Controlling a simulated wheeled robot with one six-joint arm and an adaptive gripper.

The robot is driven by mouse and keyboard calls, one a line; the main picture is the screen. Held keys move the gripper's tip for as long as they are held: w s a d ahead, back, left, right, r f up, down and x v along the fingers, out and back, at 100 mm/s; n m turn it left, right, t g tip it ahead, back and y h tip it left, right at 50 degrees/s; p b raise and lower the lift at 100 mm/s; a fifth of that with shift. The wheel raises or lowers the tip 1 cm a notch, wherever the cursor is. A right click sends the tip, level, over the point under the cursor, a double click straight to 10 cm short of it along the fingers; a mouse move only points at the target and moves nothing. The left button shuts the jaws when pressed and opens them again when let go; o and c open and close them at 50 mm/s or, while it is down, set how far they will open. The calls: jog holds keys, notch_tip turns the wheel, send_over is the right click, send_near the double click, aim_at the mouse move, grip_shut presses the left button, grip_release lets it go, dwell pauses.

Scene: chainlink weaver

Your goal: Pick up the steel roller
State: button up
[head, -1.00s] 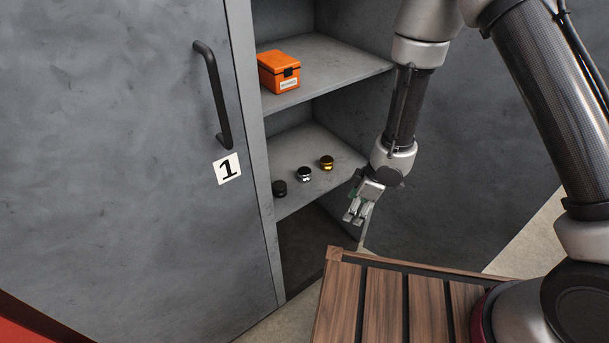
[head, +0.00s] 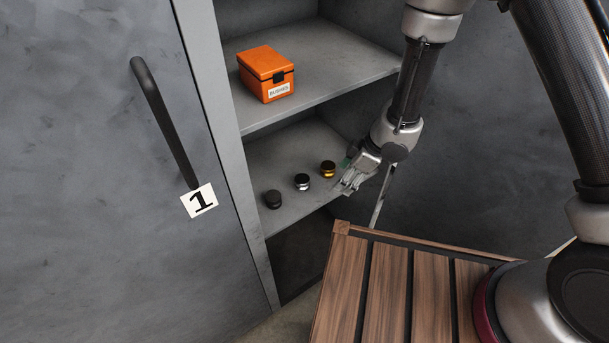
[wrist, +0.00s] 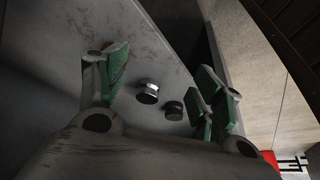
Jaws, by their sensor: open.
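The steel roller (head: 302,182) is a small silver cylinder with a dark top. It stands on the lower cabinet shelf (head: 283,154), between a dark roller (head: 273,199) and a gold roller (head: 328,169). My gripper (head: 349,184) is open and empty at the shelf's right front, right of the gold roller. In the wrist view, the steel roller (wrist: 148,92) shows between the open fingers (wrist: 155,88), some way beyond them. The dark roller (wrist: 174,110) shows beside it, close to the right finger in the picture.
An orange box (head: 266,74) stands on the upper shelf (head: 330,62), above the rollers. A cabinet door with a black handle (head: 163,118) and a label 1 is at left. My slatted wooden deck is at lower right.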

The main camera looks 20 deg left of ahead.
send_over(302, 178)
jog(key=d, duration=0.4)
jog(key=shift+s+a, duration=0.15)
jog(key=shift+a, duration=0.1)
jog(key=x, duration=0.2)
jog(key=a+x, duration=0.1)
jog(key=x, duration=0.2)
jog(key=shift+c, duration=0.2)
jog(key=c, duration=1.3)
